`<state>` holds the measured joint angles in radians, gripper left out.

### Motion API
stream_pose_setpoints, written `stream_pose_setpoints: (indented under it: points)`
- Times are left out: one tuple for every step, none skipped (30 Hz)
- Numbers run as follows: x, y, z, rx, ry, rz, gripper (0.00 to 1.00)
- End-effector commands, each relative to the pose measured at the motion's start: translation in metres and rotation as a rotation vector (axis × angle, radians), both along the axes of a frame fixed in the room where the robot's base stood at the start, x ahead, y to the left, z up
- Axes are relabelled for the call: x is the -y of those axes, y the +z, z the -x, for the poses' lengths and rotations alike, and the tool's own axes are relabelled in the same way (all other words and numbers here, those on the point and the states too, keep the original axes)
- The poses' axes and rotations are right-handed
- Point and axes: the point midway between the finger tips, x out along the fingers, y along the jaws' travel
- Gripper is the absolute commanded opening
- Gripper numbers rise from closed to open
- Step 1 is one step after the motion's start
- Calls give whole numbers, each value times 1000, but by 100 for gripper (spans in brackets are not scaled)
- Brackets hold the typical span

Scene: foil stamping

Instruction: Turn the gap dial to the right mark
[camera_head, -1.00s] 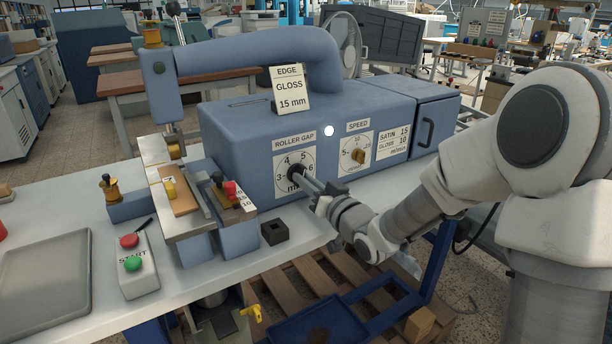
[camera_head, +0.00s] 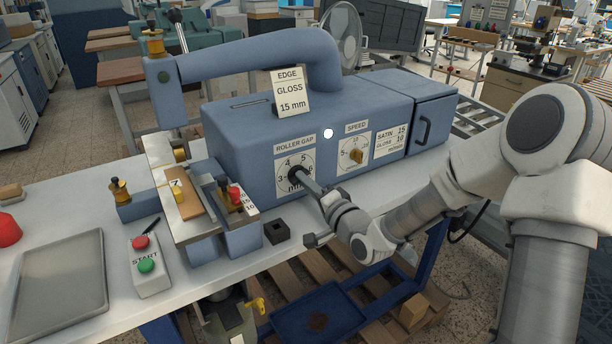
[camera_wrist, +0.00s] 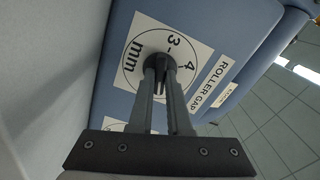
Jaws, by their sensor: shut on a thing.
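The gap dial is a small black knob (camera_wrist: 157,63) on a white scale plate marked 3, 4, 5, 6 and mm, under the label ROLLER GAP (camera_head: 295,143). The plate (camera_head: 284,163) is on the front of the blue machine. My gripper (camera_head: 300,177) reaches in from the right and is shut on the knob. In the wrist view the two long fingers of my gripper (camera_wrist: 162,72) close on the knob, with the 3 and 4 marks showing beside it. The fingers hide part of the plate, and I cannot tell which mark the knob points to.
A card (camera_head: 290,92) reading EDGE GLOSS 15 mm stands on the machine. A small black block (camera_head: 277,232), a START button box (camera_head: 149,265) and a grey tray (camera_head: 60,285) are on the table.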

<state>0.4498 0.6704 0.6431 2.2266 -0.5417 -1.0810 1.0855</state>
Motion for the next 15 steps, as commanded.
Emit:
stream_pose_setpoints:
  points:
    - [0, 4, -1, -21, -1, -36, 0]
    - [0, 4, -1, -35, -1, -56, 0]
    - [0, 4, -1, -52, -1, -82, 0]
    - [1, 4, -1, -64, -2, -99, 0]
    - [1, 3, -1, -76, -1, -117, 0]
    - [0, 3, -1, -90, -1, -140, 0]
    - [0, 3, -1, -101, -1, -155, 0]
    - [0, 3, -1, -111, -1, -170, 0]
    - [0, 3, -1, -122, -1, -188, 0]
    - [0, 3, -1, -131, -1, -201, 0]
    - [0, 3, -1, -139, -1, -212, 0]
    - [0, 3, -1, -148, -1, -225, 0]
    - [0, 3, -1, -154, -1, -235, 0]
    - [0, 3, -1, -160, -1, -244, 0]
    - [0, 2, -1, -167, 0, -254, 0]
